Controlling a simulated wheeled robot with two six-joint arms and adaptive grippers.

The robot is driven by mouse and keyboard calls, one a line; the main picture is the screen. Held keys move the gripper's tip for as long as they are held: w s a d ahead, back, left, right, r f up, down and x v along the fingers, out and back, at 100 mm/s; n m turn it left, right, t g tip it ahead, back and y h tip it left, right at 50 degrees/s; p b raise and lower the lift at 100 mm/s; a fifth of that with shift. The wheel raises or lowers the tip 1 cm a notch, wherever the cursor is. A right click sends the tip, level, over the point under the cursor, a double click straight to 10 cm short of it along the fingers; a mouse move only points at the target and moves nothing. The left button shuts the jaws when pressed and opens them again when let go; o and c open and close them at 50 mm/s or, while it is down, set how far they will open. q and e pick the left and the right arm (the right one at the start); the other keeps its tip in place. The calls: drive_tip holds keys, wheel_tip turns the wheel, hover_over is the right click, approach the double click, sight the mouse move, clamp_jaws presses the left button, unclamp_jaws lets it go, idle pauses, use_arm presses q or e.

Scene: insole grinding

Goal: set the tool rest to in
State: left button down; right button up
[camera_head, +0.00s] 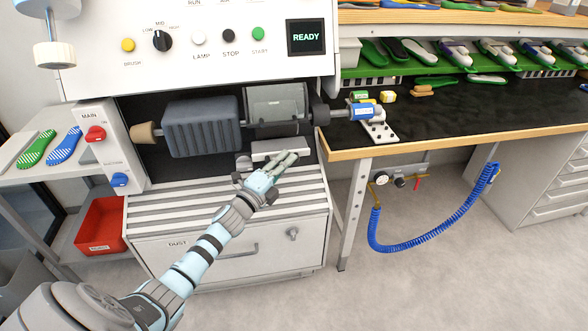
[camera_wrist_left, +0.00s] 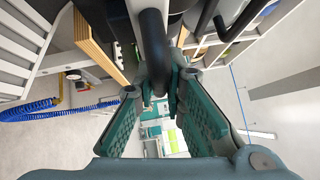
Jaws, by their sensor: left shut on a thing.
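The tool rest (camera_head: 278,147) is a pale grey plate in front of the right-hand wheel, below its dark guard (camera_head: 275,104). My left gripper (camera_head: 288,158) is at the rest's front edge. In the left wrist view my left gripper (camera_wrist_left: 163,93) has its fingertips closed in on a dark rounded bar (camera_wrist_left: 153,45), which looks like part of the tool rest. The fingers hide part of the rest in the head view, so its exact in or out position is hard to judge. My right gripper is not in view.
A broad dark grey roller (camera_head: 201,126) is left of the rest. The slatted ledge (camera_head: 170,218) and dust drawer (camera_head: 180,256) lie below. A workbench (camera_head: 455,138) stands to the right; a red bin (camera_head: 99,226) is at left.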

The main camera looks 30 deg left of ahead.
use_arm(q)
drive_tip(key=c, duration=1.7)
unclamp_jaws()
drive_tip(key=shift+a, duration=0.2)
drive_tip(key=shift+o, duration=0.2)
drive_tip(key=s+f, duration=0.1)
drive_tip(key=s, duration=1)
drive_tip(key=shift+s+a+f, duration=0.3)
drive_tip(key=shift+s, duration=0.1)
